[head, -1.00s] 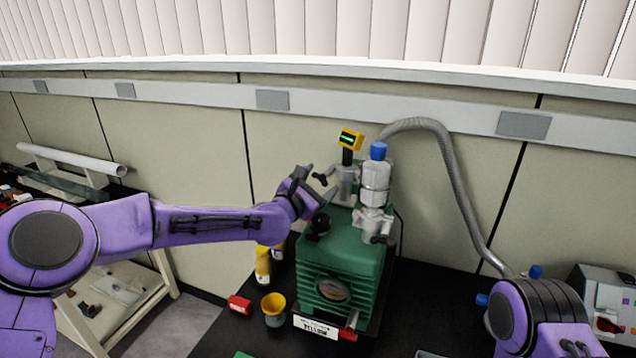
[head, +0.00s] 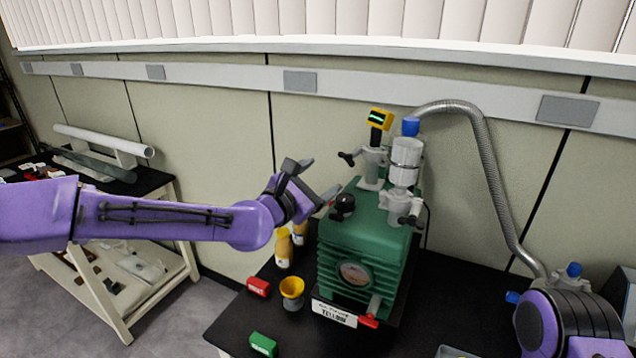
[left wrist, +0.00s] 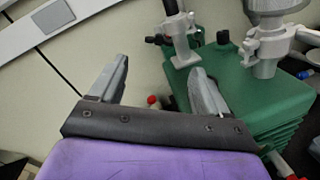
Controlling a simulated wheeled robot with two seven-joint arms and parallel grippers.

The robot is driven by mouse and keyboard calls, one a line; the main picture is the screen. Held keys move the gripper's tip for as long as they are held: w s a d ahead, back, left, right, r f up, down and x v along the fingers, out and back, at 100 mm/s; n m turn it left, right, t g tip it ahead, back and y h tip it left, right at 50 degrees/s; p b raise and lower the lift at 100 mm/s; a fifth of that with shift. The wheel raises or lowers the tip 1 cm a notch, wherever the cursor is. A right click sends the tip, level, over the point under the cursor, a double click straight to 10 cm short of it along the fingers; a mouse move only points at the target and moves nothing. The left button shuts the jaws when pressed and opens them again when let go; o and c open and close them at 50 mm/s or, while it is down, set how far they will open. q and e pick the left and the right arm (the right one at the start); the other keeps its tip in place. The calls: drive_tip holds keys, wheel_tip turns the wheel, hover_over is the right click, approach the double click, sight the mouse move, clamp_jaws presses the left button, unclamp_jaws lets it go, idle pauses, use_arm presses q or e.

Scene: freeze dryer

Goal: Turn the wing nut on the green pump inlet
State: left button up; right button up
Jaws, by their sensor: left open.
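The green pump (head: 365,243) stands on the black bench. Its inlet carries a grey clamp fitting with a dark wing nut (head: 346,158) on the left, below a yellow gauge (head: 380,119). A second clamp with a dark wing nut (head: 409,220) sits under the blue-capped cylinder (head: 405,160). My left gripper (head: 322,180) is open and empty, just left of the pump and apart from the wing nut. In the left wrist view the open fingers (left wrist: 160,85) point toward the pump (left wrist: 240,95), with the left fitting (left wrist: 178,35) beyond them. My right gripper is not seen.
A grey hose (head: 487,170) runs from the pump top down to the right. A white rack cart (head: 118,270) stands at left.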

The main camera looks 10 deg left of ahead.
sight(347, 158)
use_arm(q)
drive_tip(key=shift+c, duration=0.3)
drive_tip(key=shift+d+f, duration=0.1)
drive_tip(key=shift+d, duration=0.1)
drive_tip(key=shift+c, duration=1.1)
drive_tip(key=d+n, duration=0.2)
drive_tip(key=s+f, duration=0.1)
drive_tip(key=shift+d+n, duration=0.4)
drive_tip(key=shift+d+n+p, duration=0.2)
drive_tip(key=shift+n+p, duration=0.2)
drive_tip(key=shift+n, duration=0.6)
drive_tip(key=w+a+r+n, duration=0.2)
drive_tip(key=a+n, duration=0.2)
drive_tip(key=p+x, duration=0.2)
drive_tip(key=x, duration=0.1)
drive_tip(key=p+x, duration=0.1)
drive_tip(key=x, duration=0.2)
drive_tip(key=p+x, duration=0.2)
drive_tip(key=x, duration=0.2)
drive_tip(key=shift+s+d+f+p, duration=0.2)
drive_tip(key=shift+d+f+p, duration=0.1)
drive_tip(key=shift+d+f, duration=0.05)
